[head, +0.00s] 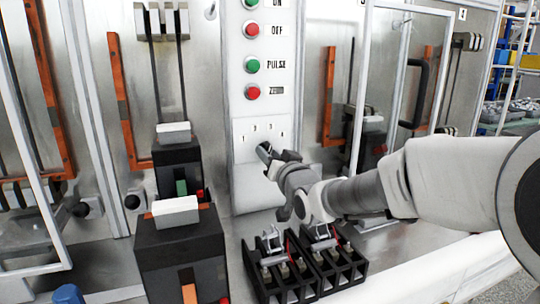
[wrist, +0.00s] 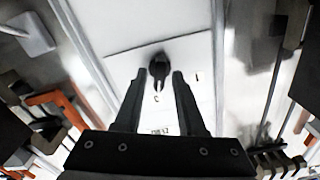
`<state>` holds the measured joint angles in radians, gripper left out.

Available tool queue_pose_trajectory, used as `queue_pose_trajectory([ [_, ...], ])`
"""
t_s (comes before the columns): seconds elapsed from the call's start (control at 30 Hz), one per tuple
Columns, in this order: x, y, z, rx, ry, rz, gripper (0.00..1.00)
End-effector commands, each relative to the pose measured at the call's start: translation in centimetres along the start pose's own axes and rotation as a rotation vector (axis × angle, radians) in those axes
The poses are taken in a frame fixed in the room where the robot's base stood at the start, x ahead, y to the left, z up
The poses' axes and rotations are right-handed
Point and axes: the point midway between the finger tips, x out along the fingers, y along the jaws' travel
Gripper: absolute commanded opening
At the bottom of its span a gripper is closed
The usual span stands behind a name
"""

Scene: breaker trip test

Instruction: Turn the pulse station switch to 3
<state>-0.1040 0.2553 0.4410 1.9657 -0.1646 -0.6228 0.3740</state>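The pulse station switch is a dark knob (head: 263,147) on the white panel (head: 241,154), below a row of small position numbers. In the wrist view the knob (wrist: 158,62) lies ahead, with a pale mark on it. The number it points to cannot be read surely. My gripper (head: 270,155) is at the knob in the head view and partly hides it. In the wrist view my gripper (wrist: 158,75) has its two fingers apart, one on either side of the knob's line. Gaps show beside the knob; contact is not visible.
Green and red buttons (head: 252,65) marked ON, OFF, PULSE and ZERO line the panel above. Black breakers (head: 180,250) stand at lower left, and black terminal blocks (head: 335,262) sit below my arm. A clear framed door (head: 400,75) stands at right.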

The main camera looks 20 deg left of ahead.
Motion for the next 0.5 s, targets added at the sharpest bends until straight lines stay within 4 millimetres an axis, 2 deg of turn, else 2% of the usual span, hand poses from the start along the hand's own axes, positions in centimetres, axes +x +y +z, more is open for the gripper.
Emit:
queue_pose_trajectory([
  [0.33,-0.1,0.0,0.0,0.0,0.0,0.0,0.47],
  [0.5,-1.5,0.1,-0.1,-0.001,0.001,0.002,0.47],
])
